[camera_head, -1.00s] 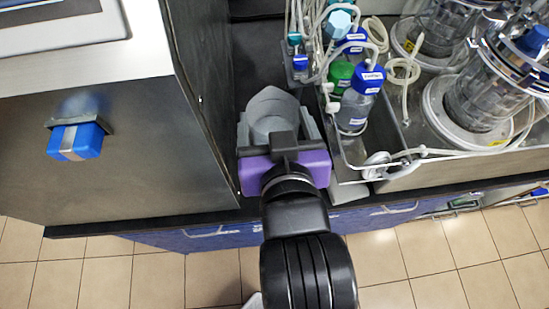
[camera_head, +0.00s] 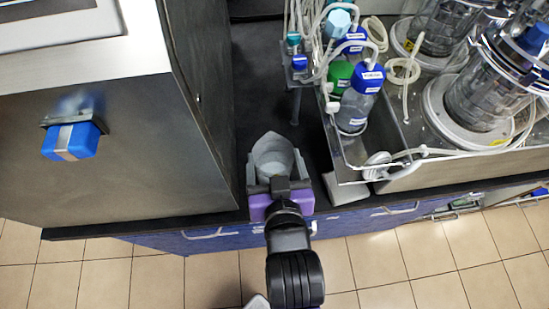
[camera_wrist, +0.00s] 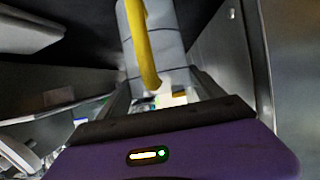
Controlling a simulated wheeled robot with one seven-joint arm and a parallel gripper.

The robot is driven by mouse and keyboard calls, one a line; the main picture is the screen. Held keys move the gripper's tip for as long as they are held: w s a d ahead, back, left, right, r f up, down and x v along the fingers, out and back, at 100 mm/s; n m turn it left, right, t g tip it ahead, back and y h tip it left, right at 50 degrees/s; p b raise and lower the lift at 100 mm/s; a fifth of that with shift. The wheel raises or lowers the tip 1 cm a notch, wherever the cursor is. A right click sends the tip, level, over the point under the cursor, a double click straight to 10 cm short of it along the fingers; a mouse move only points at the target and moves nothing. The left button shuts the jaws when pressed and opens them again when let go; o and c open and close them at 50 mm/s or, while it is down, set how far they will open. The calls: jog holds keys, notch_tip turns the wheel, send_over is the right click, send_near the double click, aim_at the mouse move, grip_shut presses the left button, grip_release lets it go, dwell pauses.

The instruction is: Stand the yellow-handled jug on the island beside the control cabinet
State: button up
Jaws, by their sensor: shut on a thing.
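The jug (camera_head: 272,154) is grey and looks empty from above; in the head view it is at the middle, over the dark island top (camera_head: 258,75). Its yellow handle (camera_wrist: 142,45) shows in the wrist view, in front of the grey jug body (camera_wrist: 168,65). My purple gripper (camera_head: 277,180) is shut on the jug from the island's front side. The jug looks upright. Its base is hidden, so I cannot tell whether it touches the island. The control cabinet (camera_head: 120,165) stands just left of the jug, with a narrow gap between.
A metal tray (camera_head: 385,180) with capped bottles (camera_head: 358,100), tubing and glass vessels (camera_head: 480,98) stands close to the right. A pale wedge-shaped object (camera_head: 345,180) sits by the tray's front corner. Dark island top behind the jug is clear. A blue knob (camera_head: 72,140) sticks out from the cabinet.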

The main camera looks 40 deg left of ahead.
jog(key=o, duration=2.1)
jog(key=shift+f, duration=0.1)
jog(key=b+v, duration=0.1)
jog(key=v, duration=1.1)
jog(key=shift+r, duration=0.2)
